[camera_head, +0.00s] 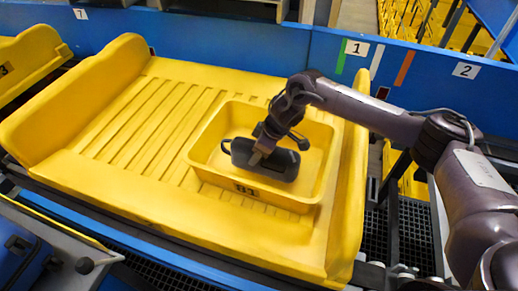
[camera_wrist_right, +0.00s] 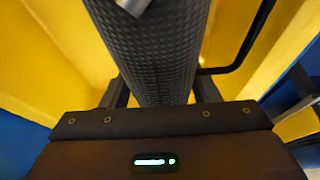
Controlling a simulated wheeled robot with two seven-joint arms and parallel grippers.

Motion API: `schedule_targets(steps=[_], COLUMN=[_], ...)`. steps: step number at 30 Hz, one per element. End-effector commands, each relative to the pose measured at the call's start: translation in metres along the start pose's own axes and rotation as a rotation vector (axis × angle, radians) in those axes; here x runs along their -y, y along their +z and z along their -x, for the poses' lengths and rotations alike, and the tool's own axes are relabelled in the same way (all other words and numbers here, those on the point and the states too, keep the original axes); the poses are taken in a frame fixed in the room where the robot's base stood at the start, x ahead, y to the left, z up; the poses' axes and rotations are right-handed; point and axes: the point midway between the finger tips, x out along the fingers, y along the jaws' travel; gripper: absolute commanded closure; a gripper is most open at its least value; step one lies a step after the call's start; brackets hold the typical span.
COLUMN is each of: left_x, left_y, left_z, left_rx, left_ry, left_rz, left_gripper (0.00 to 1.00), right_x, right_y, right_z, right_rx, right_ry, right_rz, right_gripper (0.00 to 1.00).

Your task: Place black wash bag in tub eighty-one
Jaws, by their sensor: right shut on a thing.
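The black wash bag (camera_head: 272,163) is in the head view, within the outline of a yellow tub (camera_head: 205,176) marked 81. Whether it touches the tub floor I cannot tell. My right gripper (camera_head: 257,157) is shut on the bag from above. In the right wrist view the bag (camera_wrist_right: 158,60) fills the middle, dark and textured, between the fingers, with yellow surfaces on both sides. The fingertips are mostly hidden by the bag. My left gripper is not in view.
The tub stands on a large ribbed yellow tray (camera_head: 140,115) with raised ends. Another yellow tray (camera_head: 28,65) is at the far left. A blue wall (camera_head: 230,45) with number labels runs behind. The ribbed area left of the tub is clear.

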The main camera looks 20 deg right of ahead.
Motion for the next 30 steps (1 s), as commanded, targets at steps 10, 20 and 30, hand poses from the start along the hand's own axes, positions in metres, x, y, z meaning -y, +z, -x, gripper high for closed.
schedule_targets(steps=[10, 20, 30], left_x=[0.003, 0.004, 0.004], left_y=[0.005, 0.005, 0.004], left_z=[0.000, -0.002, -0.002], left_rx=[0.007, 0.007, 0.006], left_ry=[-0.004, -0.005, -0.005], left_rz=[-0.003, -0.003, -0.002], left_gripper=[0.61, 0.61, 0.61], right_x=[0.000, 0.000, 0.000], right_y=[0.000, 0.004, 0.005], right_z=[-0.003, -0.012, -0.014], right_rx=[-0.004, -0.003, -0.001], right_ry=[0.001, 0.001, 0.001], right_rz=[0.001, 0.001, 0.001], right_gripper=[0.80, 0.80, 0.23])
